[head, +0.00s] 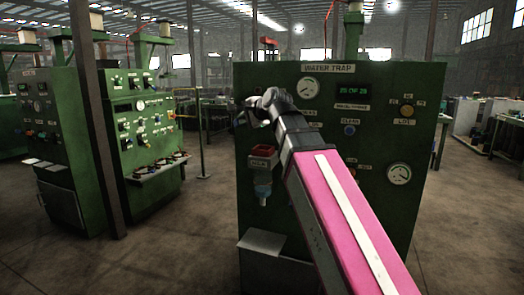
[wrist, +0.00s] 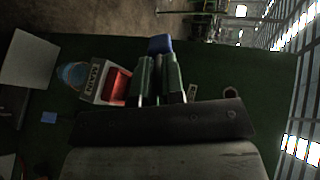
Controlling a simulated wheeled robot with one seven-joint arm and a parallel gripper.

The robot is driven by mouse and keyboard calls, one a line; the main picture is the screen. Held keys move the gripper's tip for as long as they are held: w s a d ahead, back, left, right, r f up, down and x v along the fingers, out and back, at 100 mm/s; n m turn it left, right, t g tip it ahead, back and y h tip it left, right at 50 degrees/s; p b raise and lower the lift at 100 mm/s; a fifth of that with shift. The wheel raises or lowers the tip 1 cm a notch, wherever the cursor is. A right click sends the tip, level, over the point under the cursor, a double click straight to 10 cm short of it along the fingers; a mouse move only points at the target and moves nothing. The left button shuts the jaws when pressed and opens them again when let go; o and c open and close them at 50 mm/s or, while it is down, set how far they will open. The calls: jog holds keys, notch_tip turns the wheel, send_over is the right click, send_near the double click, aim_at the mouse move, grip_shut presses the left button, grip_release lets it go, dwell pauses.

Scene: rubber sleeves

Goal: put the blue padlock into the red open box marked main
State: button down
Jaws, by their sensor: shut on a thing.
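The blue padlock (wrist: 160,43) shows at the fingertips in the wrist view, and my gripper (wrist: 159,62) is shut on it. In the head view my gripper (head: 246,112) is in front of the upper left of the green cabinet, and I cannot make out the padlock there. The red box (wrist: 118,85) is left of the fingers in the wrist view, with a pale labelled front and a red inside. In the head view the box (head: 263,162) is on the cabinet's left side, below my gripper.
The green cabinet (head: 336,215) carries gauges, lamps and a sign reading water trap. A bluish clear bowl (head: 263,189) hangs under the box. A pale sloped shelf (head: 262,242) juts out lower down. Another green machine (head: 90,150) stands left, with open floor between.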

jog(key=w+d+r+m+g+h, duration=0.3)
jog(key=w+m+g, duration=0.1)
jog(key=w+m, duration=0.25)
jog(key=w+d+r+m+g+h, duration=0.2)
jog(key=w+d+m+g+h, duration=0.1)
jog(key=w+m+g+h, duration=0.25)
jog(key=y, duration=0.2)
send_over(263, 151)
jog(key=w, duration=0.4)
jog(key=shift+m+t, duration=0.3)
jog(key=shift+t, duration=0.05)
jog(key=shift+s+d+f+x, duration=0.1)
jog(key=shift+d+x, duration=0.3)
jog(key=shift+x, duration=1.8)
jog(key=shift+s+d+f+x, duration=0.15)
jog(key=shift+d+x, duration=0.2)
jog(key=shift+x, duration=1.85)
jog(key=shift+s+d+f+x, duration=0.1)
jog(key=shift+d+x, duration=0.3)
jog(key=shift+x, duration=1.8)
jog(key=c, duration=1.1)
grip_release()
jog(key=shift+c, duration=0.2)
jog(key=shift+r, duration=0.1)
